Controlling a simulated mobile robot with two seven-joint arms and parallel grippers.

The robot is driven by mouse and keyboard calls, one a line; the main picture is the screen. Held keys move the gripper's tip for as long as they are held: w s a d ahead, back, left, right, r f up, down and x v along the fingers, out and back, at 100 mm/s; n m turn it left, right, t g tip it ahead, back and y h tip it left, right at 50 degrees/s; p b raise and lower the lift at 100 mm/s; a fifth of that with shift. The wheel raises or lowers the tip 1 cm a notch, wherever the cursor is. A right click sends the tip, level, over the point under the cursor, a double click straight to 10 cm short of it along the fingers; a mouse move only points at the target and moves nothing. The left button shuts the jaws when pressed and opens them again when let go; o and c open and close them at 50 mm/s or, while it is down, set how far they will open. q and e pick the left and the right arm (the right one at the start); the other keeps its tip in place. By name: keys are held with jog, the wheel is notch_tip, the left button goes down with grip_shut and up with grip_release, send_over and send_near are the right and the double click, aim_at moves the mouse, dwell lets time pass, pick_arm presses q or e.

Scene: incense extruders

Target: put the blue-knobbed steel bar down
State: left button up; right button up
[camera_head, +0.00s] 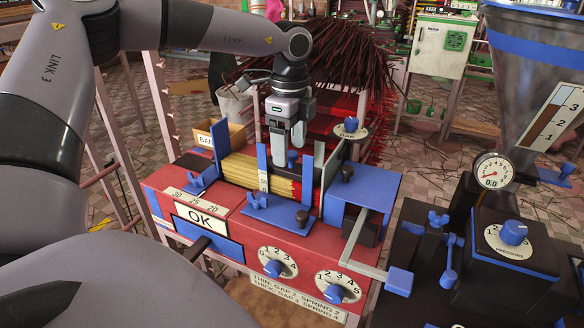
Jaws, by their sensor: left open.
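My left gripper (289,143) points down over the trough of the red and blue machine, its fingers open. A small blue knob (293,158) shows just below the fingertips. It looks like the knob of the steel bar, but the bar itself is mostly hidden among the blue plates and the sticks. I cannot tell whether the fingers touch the knob. The yellow, red-ended sticks (240,171) lie in the trough below. My right gripper is not in view.
Upright blue plates (262,168) stand close around the gripper. A gap dial (350,127) and a crank with a blue handle (399,280) are on the machine's right. A clear hopper (520,75) and gauge (493,172) stand further right. Dark red sticks (335,50) are stacked behind.

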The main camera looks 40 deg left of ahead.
aim_at(292, 153)
pick_arm(q)
jog(key=shift+w+d+f, duration=0.1)
jog(key=shift+f, duration=1.95)
grip_shut()
jog(key=shift+r, duration=0.1)
